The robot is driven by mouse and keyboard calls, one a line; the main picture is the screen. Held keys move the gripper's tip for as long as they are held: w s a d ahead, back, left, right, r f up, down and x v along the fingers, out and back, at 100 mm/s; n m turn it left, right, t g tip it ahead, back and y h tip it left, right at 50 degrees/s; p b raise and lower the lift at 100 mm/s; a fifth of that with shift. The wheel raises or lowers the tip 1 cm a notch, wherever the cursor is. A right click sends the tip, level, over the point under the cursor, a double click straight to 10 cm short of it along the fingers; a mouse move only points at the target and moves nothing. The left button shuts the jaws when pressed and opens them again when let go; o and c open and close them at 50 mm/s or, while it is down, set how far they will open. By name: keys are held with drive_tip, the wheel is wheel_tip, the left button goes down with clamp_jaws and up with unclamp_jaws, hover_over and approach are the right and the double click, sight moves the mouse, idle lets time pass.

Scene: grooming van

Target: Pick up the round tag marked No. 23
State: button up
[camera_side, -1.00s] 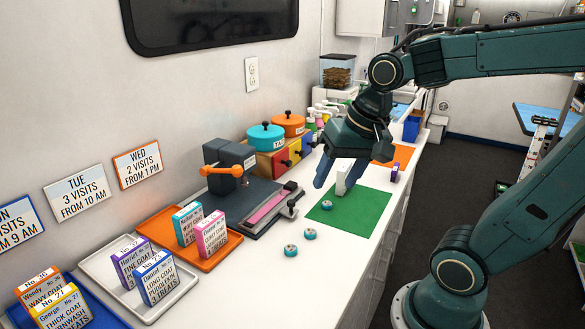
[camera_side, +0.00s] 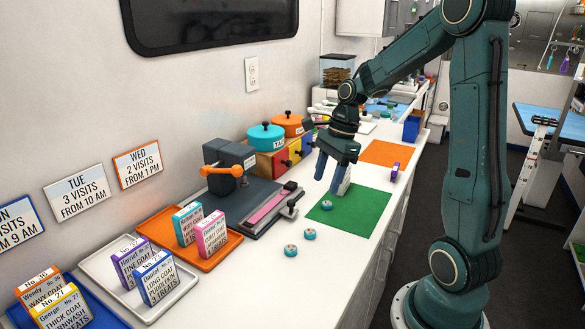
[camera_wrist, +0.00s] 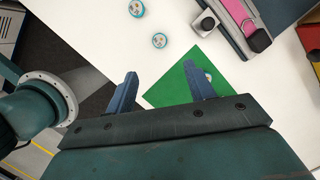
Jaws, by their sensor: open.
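Three round teal-rimmed tags with pale faces lie on the counter, their numbers too small to read. One tag (camera_side: 326,205) is on the green mat (camera_side: 366,212). A second tag (camera_side: 309,234) and a third tag (camera_side: 290,250) lie on the white counter left of the mat. The wrist view shows two tags at the top (camera_wrist: 159,40) (camera_wrist: 137,8); another on the mat (camera_wrist: 208,76) is partly hidden by a finger. My gripper (camera_side: 328,187) is open and empty above the mat's far side, above and behind the mat's tag. Its fingers also show in the wrist view (camera_wrist: 161,74).
A white upright thing (camera_side: 346,181) stands by my fingers, partly hidden. A dark press with a pink strip (camera_side: 268,205) is left of the mat. Orange (camera_side: 163,227) and pale (camera_side: 104,262) trays hold boxes.

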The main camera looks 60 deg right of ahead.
drive_tip(key=shift+f, duration=0.15)
hover_over(311, 231)
drive_tip(key=s+d, duration=0.1)
drive_tip(key=d, duration=0.1)
drive_tip(key=shift+s+d+f+x, duration=0.1)
drive_tip(key=shift+s+d+x, duration=0.1)
drive_tip(key=shift+x, duration=1.1)
drive_tip(key=shift+s+d+f+x, duration=0.1)
drive_tip(key=shift+s+d+x, duration=0.1)
drive_tip(key=shift+x, duration=1.15)
drive_tip(key=shift+s+d+x, duration=0.15)
drive_tip(key=shift+d+x, duration=0.05)
drive_tip(key=shift+x, duration=1.1)
drive_tip(key=shift+x, duration=2.6)
drive_tip(key=c, duration=1)
